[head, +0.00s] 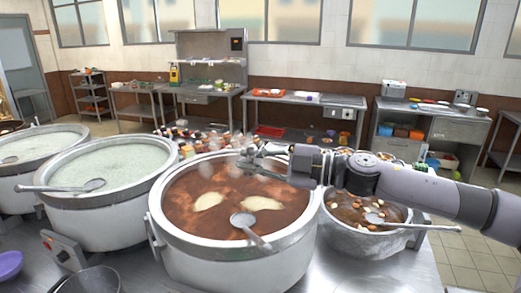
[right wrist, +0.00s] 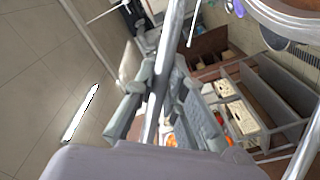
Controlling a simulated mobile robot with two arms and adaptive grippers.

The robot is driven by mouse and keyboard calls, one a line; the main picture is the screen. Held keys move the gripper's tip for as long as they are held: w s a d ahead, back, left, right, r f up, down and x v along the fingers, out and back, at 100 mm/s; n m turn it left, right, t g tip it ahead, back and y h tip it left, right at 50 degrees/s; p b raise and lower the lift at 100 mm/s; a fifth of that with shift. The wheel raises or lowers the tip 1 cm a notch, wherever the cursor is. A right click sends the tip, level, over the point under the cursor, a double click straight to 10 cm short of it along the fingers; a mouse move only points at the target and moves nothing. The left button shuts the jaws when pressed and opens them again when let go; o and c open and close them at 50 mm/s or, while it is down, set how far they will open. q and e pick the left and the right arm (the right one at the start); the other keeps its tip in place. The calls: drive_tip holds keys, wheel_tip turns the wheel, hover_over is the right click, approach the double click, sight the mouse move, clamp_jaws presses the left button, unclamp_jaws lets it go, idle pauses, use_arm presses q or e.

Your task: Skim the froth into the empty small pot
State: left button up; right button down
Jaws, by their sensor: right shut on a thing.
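The large stockpot (head: 285,268) holds red-brown broth (head: 215,222) with two pale froth patches (head: 209,201) and (head: 258,203). A metal ladle (head: 243,220) lies at its front, bowl over the broth, handle slanting to the lower right. My right gripper (head: 258,160) is above the pot's far rim. In the right wrist view it is shut on a long metal handle (right wrist: 172,55) between its fingers; the handle's far end is not clear. A small dark-looking pot (head: 92,282) stands at the bottom left, cut by the frame. My left gripper is not in view.
Two pots of pale congee (head: 115,180) and (head: 35,145) stand left, each with a ladle. A pot of dark broth with pieces (head: 365,240) stands right, with a ladle (head: 375,218). A purple bowl (head: 10,264) is at the left edge. Several small items (head: 195,140) stand behind the pots.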

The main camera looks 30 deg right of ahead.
drive_tip(key=w+d+f+m+g+p, duration=0.1)
drive_tip(key=w+d+f+m+p, duration=0.3)
drive_tip(key=p, duration=0.4)
drive_tip(key=s+a+f+n+b, duration=0.1)
drive_tip(key=f+b, duration=0.2)
drive_tip(key=b, duration=0.4)
drive_tip(key=s+f+n+b, duration=0.1)
drive_tip(key=f+b, duration=0.3)
drive_tip(key=b, duration=0.4)
drive_tip(key=s+a+f+n+t+b, duration=0.1)
drive_tip(key=s+f+b, duration=0.2)
drive_tip(key=b, duration=0.4)
drive_tip(key=shift+s+a+f+b, duration=0.2)
drive_tip(key=shift+a+f+b, duration=0.05)
drive_tip(key=shift+a+b, duration=0.1)
drive_tip(key=shift+s+a+f+n+b, duration=0.1)
drive_tip(key=shift+s+a+n+b, duration=0.15)
drive_tip(key=shift+b, duration=0.25)
drive_tip(key=shift+s, duration=0.1)
